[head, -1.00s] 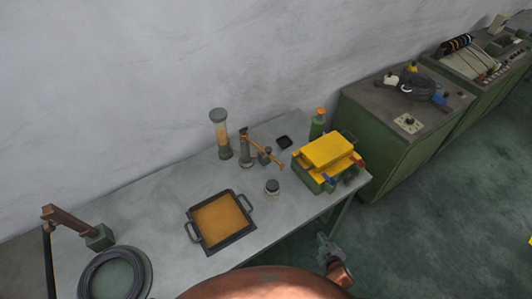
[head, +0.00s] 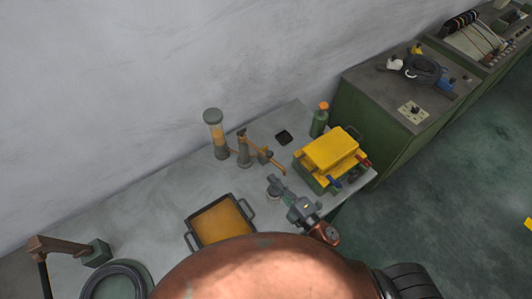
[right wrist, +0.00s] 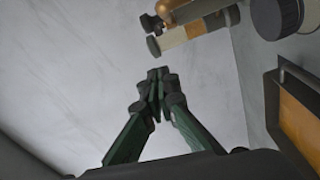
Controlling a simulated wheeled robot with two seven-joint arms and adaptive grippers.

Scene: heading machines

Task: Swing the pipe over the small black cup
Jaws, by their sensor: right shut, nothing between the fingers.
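The brass pipe (head: 264,155) juts right from a short upright stand (head: 243,150) on the grey table; it also shows at the top of the right wrist view (right wrist: 184,12). The small black cup (head: 272,181) stands in front of the pipe, partly covered by my right gripper (head: 280,191). In the right wrist view a dark-topped cylinder (right wrist: 277,16), apparently the cup, is at the upper right. My right gripper's fingers (right wrist: 158,84) are shut and empty, apart from the pipe. My left gripper is not in view.
A tray with an orange bottom (head: 188,235) lies left of the gripper. A yellow-topped box (head: 331,150) and green bottle (head: 319,120) stand right. A flat black dish (head: 284,136) lies behind the pipe.

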